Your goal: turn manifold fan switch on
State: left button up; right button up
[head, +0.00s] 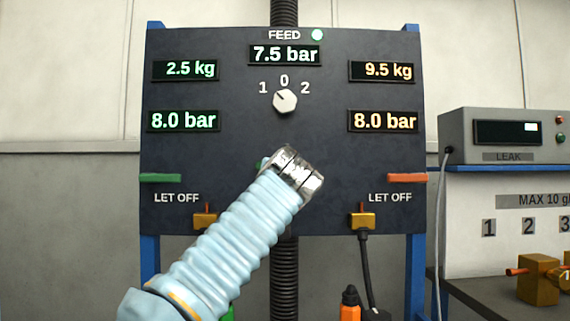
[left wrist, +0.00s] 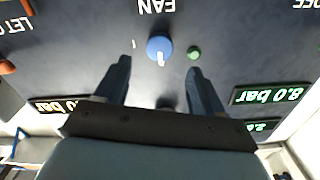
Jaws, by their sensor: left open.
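The fan switch is a round blue knob (left wrist: 159,47) with a white pointer mark, on the dark panel (head: 215,75) by the upside-down FAN label (left wrist: 157,6). Its pointer faces the bottom of the left wrist view, away from the label. A dull green lamp (left wrist: 194,53) sits beside the knob. My left gripper (left wrist: 156,67) is open and empty, its fingers apart on either side below the knob and not visibly touching it. In the head view my left arm's silver wrist hides the knob and the fingers. My right gripper is out of view.
A white FEED selector (head: 285,101), pointing towards 1, is above my wrist. Green (head: 160,178) and red (head: 406,178) levers flank the panel. Brass valves (head: 205,221) and (head: 363,221) sit at its lower edge. A LEAK box (head: 503,136) stands on the right shelf.

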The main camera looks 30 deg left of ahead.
pick_arm(q)
jog(key=p+x, duration=0.3)
jog(key=x, duration=0.4)
jog(key=shift+p, duration=0.4)
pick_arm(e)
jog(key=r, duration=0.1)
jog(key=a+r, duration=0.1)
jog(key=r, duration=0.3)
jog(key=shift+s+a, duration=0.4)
pick_arm(q)
jog(key=shift+c, duration=0.2)
jog(key=c, duration=1)
